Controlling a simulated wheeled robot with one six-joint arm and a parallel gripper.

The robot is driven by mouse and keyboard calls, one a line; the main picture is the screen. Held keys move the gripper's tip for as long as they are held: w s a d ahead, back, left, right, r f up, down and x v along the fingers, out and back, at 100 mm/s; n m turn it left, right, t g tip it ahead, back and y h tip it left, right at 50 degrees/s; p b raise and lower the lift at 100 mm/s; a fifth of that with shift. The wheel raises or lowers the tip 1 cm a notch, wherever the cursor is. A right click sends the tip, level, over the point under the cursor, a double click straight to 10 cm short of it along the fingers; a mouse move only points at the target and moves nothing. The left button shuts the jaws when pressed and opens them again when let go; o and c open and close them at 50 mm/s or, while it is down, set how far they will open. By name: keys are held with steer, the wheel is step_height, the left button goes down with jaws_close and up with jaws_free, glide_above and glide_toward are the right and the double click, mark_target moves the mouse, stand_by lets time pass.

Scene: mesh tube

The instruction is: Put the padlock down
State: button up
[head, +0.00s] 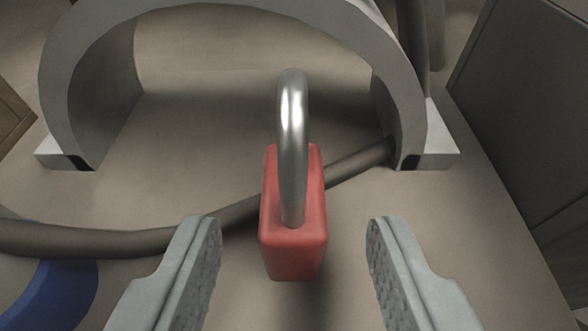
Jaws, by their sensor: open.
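The padlock (294,242) has a red body and a shiny metal shackle that points up and away from me. It stands in the middle of the head view, just beyond and between the fingertips of my gripper (294,240). My gripper is open, with a clear gap on each side of the padlock. Neither finger touches it. I cannot tell for certain whether the padlock's underside rests on the floor.
A grey arch (248,12) with flat feet stands behind the padlock. A dark cable or hose (110,243) runs behind the padlock to the arch's right foot. A blue object (50,292) lies at lower left. A dark box-like panel (535,110) stands at right.

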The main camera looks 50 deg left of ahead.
mark_target(293, 254)
steer(key=x, duration=0.4)
steer(key=shift+a+f, duration=0.1)
steer(key=shift+f, duration=0.1)
jaws_close()
steer(key=shift+r, duration=0.15)
